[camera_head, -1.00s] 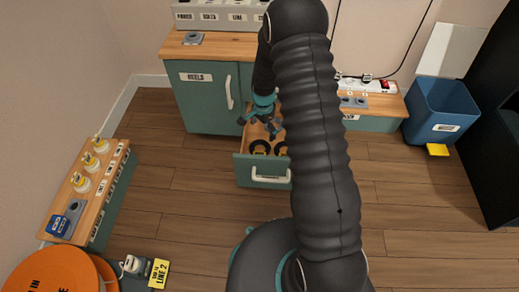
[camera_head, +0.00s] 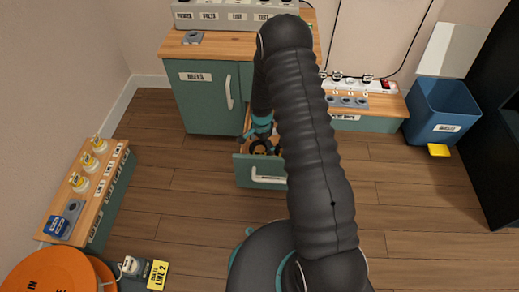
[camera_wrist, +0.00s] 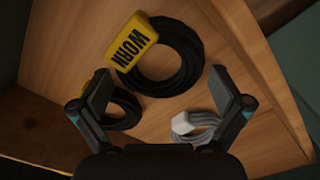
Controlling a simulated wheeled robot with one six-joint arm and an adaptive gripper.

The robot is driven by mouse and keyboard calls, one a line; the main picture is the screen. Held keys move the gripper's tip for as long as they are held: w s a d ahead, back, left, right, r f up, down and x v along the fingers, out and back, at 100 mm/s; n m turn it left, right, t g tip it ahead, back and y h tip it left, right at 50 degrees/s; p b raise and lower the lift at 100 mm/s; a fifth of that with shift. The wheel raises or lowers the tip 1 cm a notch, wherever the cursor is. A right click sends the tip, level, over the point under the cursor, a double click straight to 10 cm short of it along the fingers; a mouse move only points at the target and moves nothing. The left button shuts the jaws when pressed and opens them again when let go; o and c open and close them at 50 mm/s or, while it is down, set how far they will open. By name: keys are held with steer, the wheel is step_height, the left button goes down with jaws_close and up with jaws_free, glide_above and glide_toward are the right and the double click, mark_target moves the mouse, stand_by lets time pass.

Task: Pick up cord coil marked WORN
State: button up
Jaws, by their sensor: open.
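The cord coil marked WORN (camera_wrist: 182,72) is a black ring with a yellow tag (camera_wrist: 132,42). It lies on the wooden floor of the open drawer, ahead of my gripper in the wrist view. My gripper (camera_wrist: 165,95) is open and empty, with its two fingers apart on either side below the coil. In the head view my gripper (camera_head: 262,128) is over the drawer (camera_head: 262,178), and the coils inside are partly hidden by it.
A second black coil (camera_wrist: 125,108) lies by the left finger, and a grey cord with a white plug (camera_wrist: 183,123) lies by the right finger. The drawer walls are close around. A blue bin (camera_head: 440,105) stands at the right.

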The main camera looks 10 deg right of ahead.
steer(key=shift+c, duration=0.2)
steer(key=c, duration=0.8)
steer(key=shift+r, duration=0.1)
